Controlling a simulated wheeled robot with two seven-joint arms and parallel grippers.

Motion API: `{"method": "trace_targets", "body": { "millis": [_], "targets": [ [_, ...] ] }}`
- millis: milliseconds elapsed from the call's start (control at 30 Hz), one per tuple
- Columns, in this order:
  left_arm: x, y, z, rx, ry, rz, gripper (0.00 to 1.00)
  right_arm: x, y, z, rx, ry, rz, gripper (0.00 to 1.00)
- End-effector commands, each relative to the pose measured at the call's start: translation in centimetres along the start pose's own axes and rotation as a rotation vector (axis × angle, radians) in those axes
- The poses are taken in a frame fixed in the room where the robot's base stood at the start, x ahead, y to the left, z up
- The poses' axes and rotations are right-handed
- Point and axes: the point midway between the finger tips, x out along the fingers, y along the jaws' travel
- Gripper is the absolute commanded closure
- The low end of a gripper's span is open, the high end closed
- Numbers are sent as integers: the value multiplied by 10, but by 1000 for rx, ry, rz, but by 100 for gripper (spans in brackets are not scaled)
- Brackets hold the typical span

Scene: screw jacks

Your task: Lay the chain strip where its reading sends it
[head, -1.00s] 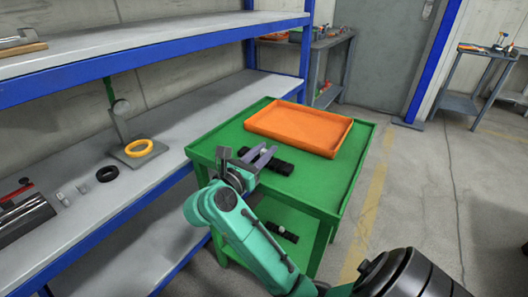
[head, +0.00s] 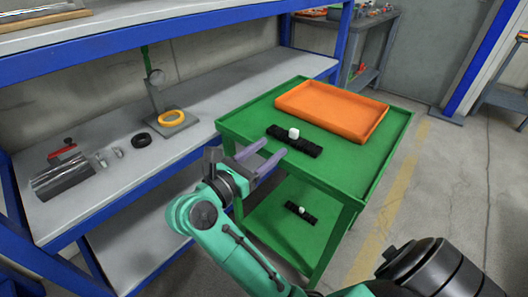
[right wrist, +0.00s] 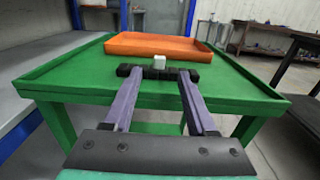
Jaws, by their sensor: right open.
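A black chain strip (head: 294,141) with a white block on it lies on the top of the green cart (head: 240,127), in front of the orange tray (head: 330,124). In the right wrist view the strip (right wrist: 180,75) lies just beyond the fingertips. My right gripper (head: 268,158) is open and empty at the cart's near left edge, apart from the strip. A second black strip (head: 300,212) with a white block lies on the cart's lower shelf. A dial gauge stand (head: 172,122) with a yellow ring (head: 171,117) stands on the shelf. My left gripper is not in view.
On the grey shelf (head: 90,205) are a black ring (head: 141,140), small metal pieces (head: 108,156) and a metal cylinder device (head: 62,177). A blue shelf post stands behind the cart. The orange tray looks empty.

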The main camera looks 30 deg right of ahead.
Motion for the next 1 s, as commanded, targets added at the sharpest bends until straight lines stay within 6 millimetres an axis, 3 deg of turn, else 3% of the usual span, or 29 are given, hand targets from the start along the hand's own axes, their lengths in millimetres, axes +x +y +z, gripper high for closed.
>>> {"method": "trace_targets", "body": {
  "millis": [167,267,400,467,533,633,733,833,900,933,1000],
  "targets": [
    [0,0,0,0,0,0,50,-15,1,3,-12,-27,7,43],
    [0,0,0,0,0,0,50,-9,8,25,-83,-182,57,43],
    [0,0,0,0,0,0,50,-20,38,74,-347,-626,195,43],
    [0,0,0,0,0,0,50,-38,58,85,-504,-840,266,43],
    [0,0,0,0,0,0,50,-66,81,82,-704,-1082,354,43],
    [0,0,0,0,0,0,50,-108,109,45,-1016,-1414,498,43],
    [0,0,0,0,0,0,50,-140,119,-27,-1348,-1721,679,43],
    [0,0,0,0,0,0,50,-152,100,-118,-1687,-1994,915,43],
    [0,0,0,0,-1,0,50,-147,65,-183,-1916,-2154,1133,43],
    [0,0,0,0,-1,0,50,-142,45,-209,1893,2084,-1170,43],
    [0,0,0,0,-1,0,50,-125,-7,-255,1721,1808,-1183,43]
  ]
}}
